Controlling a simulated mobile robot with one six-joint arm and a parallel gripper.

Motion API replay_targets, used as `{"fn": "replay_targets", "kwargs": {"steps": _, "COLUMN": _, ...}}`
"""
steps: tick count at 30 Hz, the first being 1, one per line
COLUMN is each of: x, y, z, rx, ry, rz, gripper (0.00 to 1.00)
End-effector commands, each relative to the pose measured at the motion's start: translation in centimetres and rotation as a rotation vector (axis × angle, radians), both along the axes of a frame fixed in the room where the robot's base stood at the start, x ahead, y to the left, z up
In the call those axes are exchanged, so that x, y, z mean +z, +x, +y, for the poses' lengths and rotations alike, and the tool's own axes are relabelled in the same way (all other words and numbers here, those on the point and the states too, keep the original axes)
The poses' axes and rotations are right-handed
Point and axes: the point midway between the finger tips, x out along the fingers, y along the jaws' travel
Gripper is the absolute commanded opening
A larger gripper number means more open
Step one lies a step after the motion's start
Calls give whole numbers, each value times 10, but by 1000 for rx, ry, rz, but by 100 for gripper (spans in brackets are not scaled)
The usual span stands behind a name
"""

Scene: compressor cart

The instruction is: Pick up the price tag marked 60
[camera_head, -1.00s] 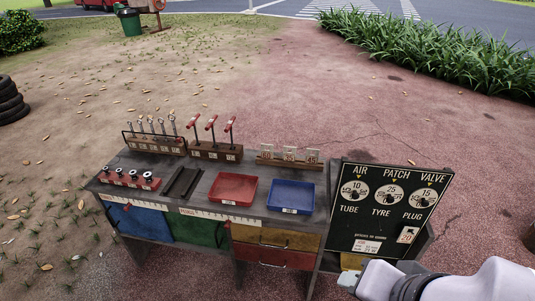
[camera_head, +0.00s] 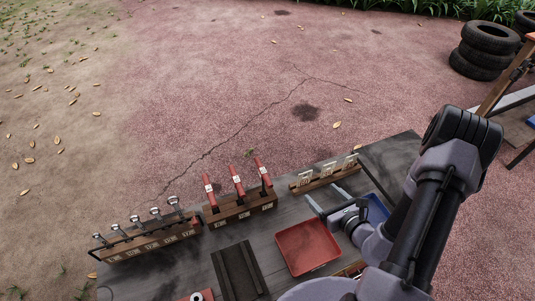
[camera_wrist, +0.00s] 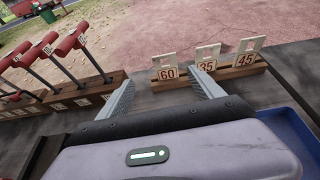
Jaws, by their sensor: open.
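The price tag marked 60 (camera_wrist: 167,67) is a small pale card. It stands leftmost of three tags in a wooden rack (camera_head: 327,180); the wrist view shows its number. The same tag is in the head view (camera_head: 305,178), its number too small to read there. My gripper (camera_head: 328,197) is open and empty, in front of the rack. In the wrist view its fingertips (camera_wrist: 162,78) lie either side of the 60 tag's line of sight, with the tag beyond them. The tags marked 35 (camera_wrist: 207,58) and 45 (camera_wrist: 246,53) stand to its right.
Red-handled tools stand in a wooden block (camera_head: 240,207) left of the rack. A wrench rack (camera_head: 150,240) is farther left. A red tray (camera_head: 308,247) and a partly hidden blue tray (camera_head: 378,209) lie near my arm. The bench behind the tag rack is narrow.

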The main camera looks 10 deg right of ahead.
Motion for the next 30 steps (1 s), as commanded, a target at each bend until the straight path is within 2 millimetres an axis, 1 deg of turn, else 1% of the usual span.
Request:
{"fn": "replay_targets", "kwargs": {"steps": 2, "x": -11, "y": 3, "z": -3, "rx": -26, "ry": 2, "rz": 11, "gripper": 76}}
{"fn": "replay_targets", "kwargs": {"steps": 5, "x": -24, "y": 27, "z": 2, "rx": -21, "ry": 0, "rz": 10, "gripper": 76}}
{"fn": "replay_targets", "kwargs": {"steps": 9, "x": -41, "y": 66, "z": 11, "rx": -19, "ry": 0, "rz": 9, "gripper": 76}}
{"fn": "replay_targets", "kwargs": {"steps": 12, "x": -50, "y": 89, "z": 15, "rx": -21, "ry": 1, "rz": 9, "gripper": 76}}
{"fn": "replay_targets", "kwargs": {"steps": 15, "x": -54, "y": 103, "z": 17, "rx": -21, "ry": 2, "rz": 10, "gripper": 76}}
{"fn": "replay_targets", "kwargs": {"steps": 17, "x": -56, "y": 108, "z": 18, "rx": -23, "ry": 3, "rz": 11, "gripper": 76}}
{"fn": "replay_targets", "kwargs": {"steps": 21, "x": -72, "y": 131, "z": 23, "rx": -20, "ry": 3, "rz": 10, "gripper": 76}}
{"fn": "replay_targets", "kwargs": {"steps": 24, "x": -77, "y": 147, "z": 25, "rx": -21, "ry": 1, "rz": 10, "gripper": 76}}
{"fn": "replay_targets", "kwargs": {"steps": 27, "x": -78, "y": 153, "z": 26, "rx": -23, "ry": 3, "rz": 12, "gripper": 76}}
{"fn": "replay_targets", "kwargs": {"steps": 30, "x": -77, "y": 154, "z": 26, "rx": -24, "ry": 4, "rz": 12, "gripper": 76}}
